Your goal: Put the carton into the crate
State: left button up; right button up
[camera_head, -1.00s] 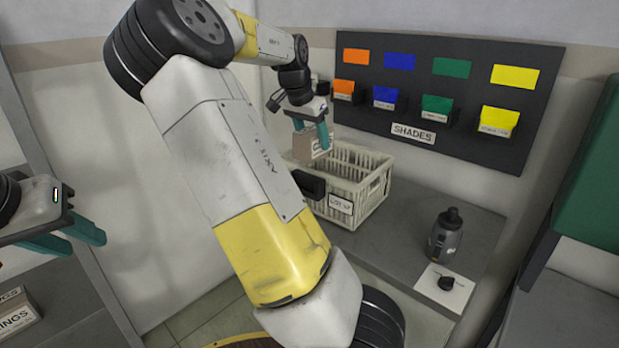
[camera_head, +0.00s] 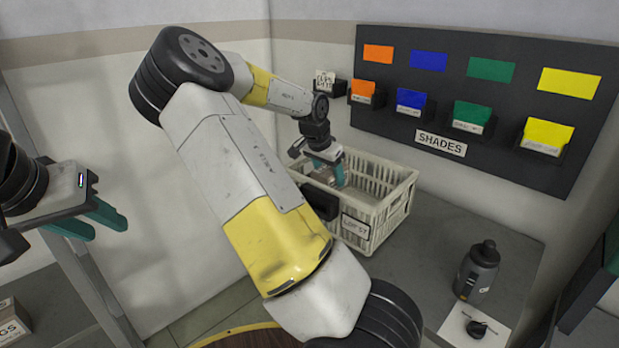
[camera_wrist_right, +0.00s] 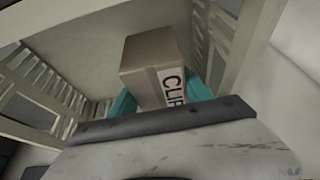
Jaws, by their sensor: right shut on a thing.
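The carton is a small brown box with a white label reading "CLIP"; in the right wrist view the carton (camera_wrist_right: 150,62) sits between the teal fingers of my right gripper (camera_wrist_right: 165,100). The crate (camera_head: 385,218) is a cream slatted box on the grey counter; its slatted walls also show around the carton in the right wrist view (camera_wrist_right: 40,85). In the head view my right gripper (camera_head: 328,170) points down inside the crate's outline, shut on the carton, which is mostly hidden there. My left gripper (camera_head: 90,222) is at the far left, away from the crate, its teal fingers apart and empty.
A dark bottle (camera_head: 477,270) and a black knob on a white card (camera_head: 477,328) stand on the counter right of the crate. The shades board (camera_head: 460,110) with coloured pockets hangs on the wall behind. Labelled boxes (camera_head: 12,322) lie at lower left.

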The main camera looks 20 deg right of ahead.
jog(key=shift+f, duration=1.3)
jog(key=shift+f, duration=0.55)
jog(key=o, duration=1.5)
jog(key=v, duration=1.3)
jog(key=shift+r, duration=0.1)
